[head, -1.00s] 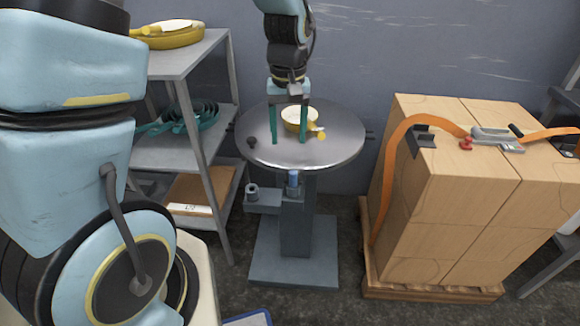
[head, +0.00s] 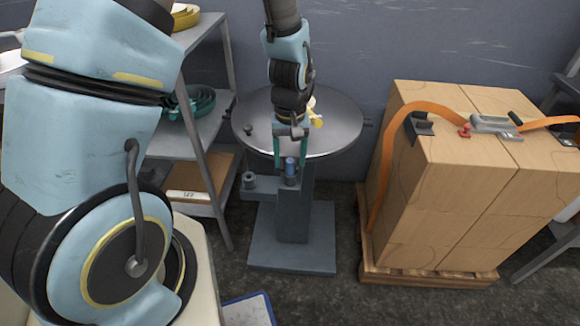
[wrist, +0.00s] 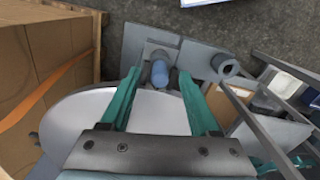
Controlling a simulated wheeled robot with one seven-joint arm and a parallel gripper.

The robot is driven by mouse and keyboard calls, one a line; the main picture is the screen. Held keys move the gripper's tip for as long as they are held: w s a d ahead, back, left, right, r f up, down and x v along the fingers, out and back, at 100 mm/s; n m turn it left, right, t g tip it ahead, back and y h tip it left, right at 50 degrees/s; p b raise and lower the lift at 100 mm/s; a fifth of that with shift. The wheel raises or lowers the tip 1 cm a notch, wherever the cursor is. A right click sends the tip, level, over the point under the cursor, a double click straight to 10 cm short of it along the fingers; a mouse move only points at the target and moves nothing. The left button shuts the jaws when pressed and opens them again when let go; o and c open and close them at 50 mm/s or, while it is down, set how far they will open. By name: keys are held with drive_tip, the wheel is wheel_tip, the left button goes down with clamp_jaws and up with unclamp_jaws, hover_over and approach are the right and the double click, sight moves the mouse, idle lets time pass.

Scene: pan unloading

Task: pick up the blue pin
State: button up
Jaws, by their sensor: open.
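The blue pin (head: 290,167) stands upright in a holder on the front of the grey stand, below the rim of the round metal table (head: 338,137). In the wrist view the blue pin (wrist: 159,73) lies ahead of and between my fingertips. My gripper (head: 290,160) is open, with one green finger on each side of the pin in the head view. I cannot tell whether either finger touches the pin.
A second, hollow grey holder (head: 249,181) sits left of the pin. A shelf (head: 205,130) with green pans stands at left. Strapped boxes (head: 450,190) on a pallet stand at right. A yellow pan (head: 314,112) on the table is partly hidden by my arm.

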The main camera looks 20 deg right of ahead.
drive_tip(key=shift+f, duration=0.15)
clamp_jaws()
idle(0.4)
